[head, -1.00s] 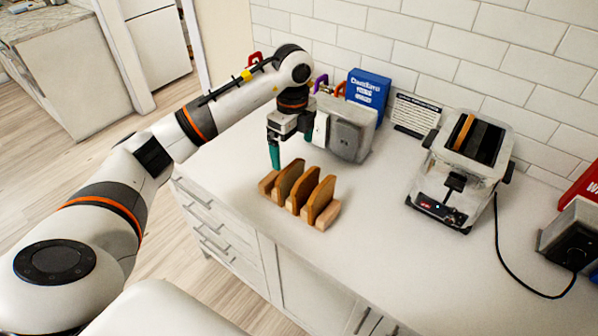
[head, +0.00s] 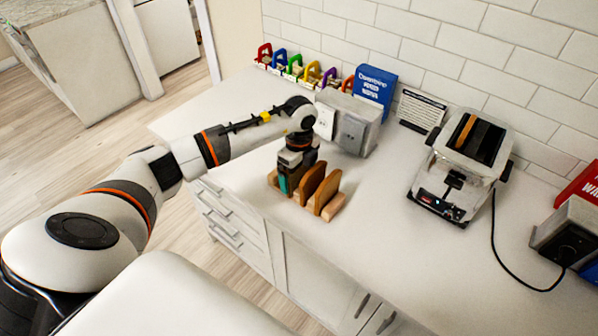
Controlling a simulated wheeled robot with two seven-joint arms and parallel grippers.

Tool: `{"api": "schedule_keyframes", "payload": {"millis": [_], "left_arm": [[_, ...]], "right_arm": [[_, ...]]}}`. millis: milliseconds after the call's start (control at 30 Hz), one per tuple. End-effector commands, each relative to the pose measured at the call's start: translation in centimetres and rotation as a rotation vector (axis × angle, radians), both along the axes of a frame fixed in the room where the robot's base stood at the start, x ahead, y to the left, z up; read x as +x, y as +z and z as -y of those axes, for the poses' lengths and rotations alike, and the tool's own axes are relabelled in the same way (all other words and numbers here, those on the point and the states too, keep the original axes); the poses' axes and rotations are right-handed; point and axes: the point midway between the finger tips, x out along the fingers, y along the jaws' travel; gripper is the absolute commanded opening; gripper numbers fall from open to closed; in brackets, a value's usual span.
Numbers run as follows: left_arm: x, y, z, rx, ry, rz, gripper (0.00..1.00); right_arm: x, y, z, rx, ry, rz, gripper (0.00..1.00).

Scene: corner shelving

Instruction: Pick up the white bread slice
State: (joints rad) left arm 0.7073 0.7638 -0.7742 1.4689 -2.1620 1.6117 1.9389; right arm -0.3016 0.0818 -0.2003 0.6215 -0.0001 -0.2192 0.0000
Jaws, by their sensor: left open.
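Bread slices (head: 325,189) stand upright in a wooden rack (head: 334,208) on the white counter. They look brown to tan, and I cannot pick out a white one. My left gripper (head: 287,188) is open and down at the left end of the rack, over the leftmost slice, which it mostly hides. I cannot tell whether its fingers touch that slice. A toaster (head: 458,170) stands to the right with a brown slice (head: 464,131) showing in one slot. My right gripper is not in view.
A grey box with outlets (head: 350,125) stands behind my left wrist. Behind are coloured padlocks (head: 295,65), a blue box (head: 375,88) and a small sign (head: 419,110). A black cord (head: 508,262) runs from a dark-fronted box (head: 567,240) at right. The counter between rack and toaster is clear.

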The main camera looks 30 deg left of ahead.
Motion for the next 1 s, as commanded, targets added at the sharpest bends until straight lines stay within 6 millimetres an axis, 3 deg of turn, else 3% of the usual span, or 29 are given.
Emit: {"api": "schedule_keyframes", "payload": {"millis": [67,233,567,1000], "left_arm": [[0.0,0.0,0.0,0.000,0.000,0.000,1.00],[0.0,0.0,0.0,-0.001,0.000,0.000,0.73],[0.1,0.8,0.0,-0.002,0.001,0.003,0.73],[0.1,8.7,0.0,0.000,0.001,0.004,0.73]], "right_arm": [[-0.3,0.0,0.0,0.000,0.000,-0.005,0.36],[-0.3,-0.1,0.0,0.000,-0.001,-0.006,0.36],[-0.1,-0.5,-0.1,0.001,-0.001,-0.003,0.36],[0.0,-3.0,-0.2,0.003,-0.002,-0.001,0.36]]}}
